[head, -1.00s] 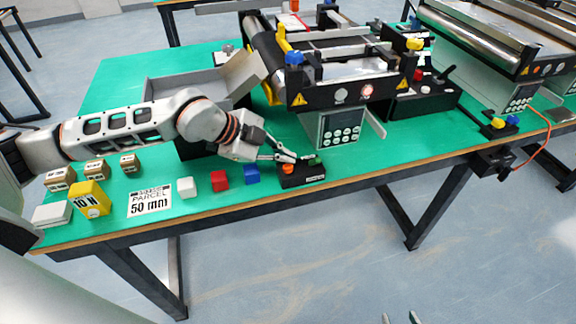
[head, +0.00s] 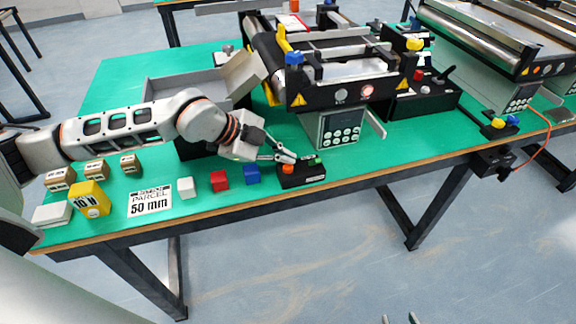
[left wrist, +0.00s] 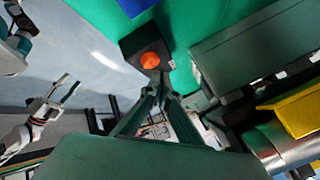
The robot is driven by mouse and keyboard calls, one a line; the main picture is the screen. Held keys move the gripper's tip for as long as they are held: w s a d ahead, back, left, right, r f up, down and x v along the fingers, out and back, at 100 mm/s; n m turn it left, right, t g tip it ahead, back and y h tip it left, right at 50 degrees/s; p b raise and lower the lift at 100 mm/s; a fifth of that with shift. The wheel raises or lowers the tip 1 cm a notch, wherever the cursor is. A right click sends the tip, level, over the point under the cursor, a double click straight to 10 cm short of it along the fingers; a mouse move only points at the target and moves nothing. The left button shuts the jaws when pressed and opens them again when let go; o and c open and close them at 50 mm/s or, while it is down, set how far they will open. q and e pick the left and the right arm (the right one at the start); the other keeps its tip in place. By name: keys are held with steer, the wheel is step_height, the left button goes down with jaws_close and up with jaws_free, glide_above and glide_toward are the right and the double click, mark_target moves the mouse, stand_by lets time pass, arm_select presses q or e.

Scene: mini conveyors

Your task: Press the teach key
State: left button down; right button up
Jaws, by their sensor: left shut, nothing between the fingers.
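A small black box (head: 303,178) near the table's front edge carries an orange button (head: 288,169) and a green button (head: 316,161). The labels are too small to read, so I cannot tell which is the teach key. My left gripper (head: 289,158) is shut and empty, its fingertips beside and slightly above the orange button. In the left wrist view the orange button (left wrist: 150,61) shows just beyond the fingertips (left wrist: 160,78); contact cannot be told. My right gripper (head: 400,319) shows only its two separated fingertips at the bottom edge, away from the table.
A conveyor with a keypad panel (head: 341,128) stands behind the box. Blue (head: 252,174), red (head: 220,181) and white (head: 187,187) cubes lie to its left. A parcel card (head: 150,201) and a yellow block (head: 90,199) lie further left. A grey bin (head: 187,86) stands behind my left arm.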

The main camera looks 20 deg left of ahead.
mark_target(285, 168)
arm_select(q)
steer(key=shift+f, duration=0.1)
steer(key=shift+f, duration=0.35)
steer(key=shift+f+b, duration=0.4)
steer(key=shift+f, duration=0.1)
stand_by(0.6)
steer(key=shift+r, duration=0.1)
steer(key=shift+r+p, duration=0.7)
steer(key=shift+r, duration=0.15)
step_height(285, 168, up, 2)
steer(key=shift+r+p, duration=0.1)
steer(key=shift+p, duration=0.55)
steer(key=shift+r+p, duration=1)
steer(key=shift+r, duration=0.45)
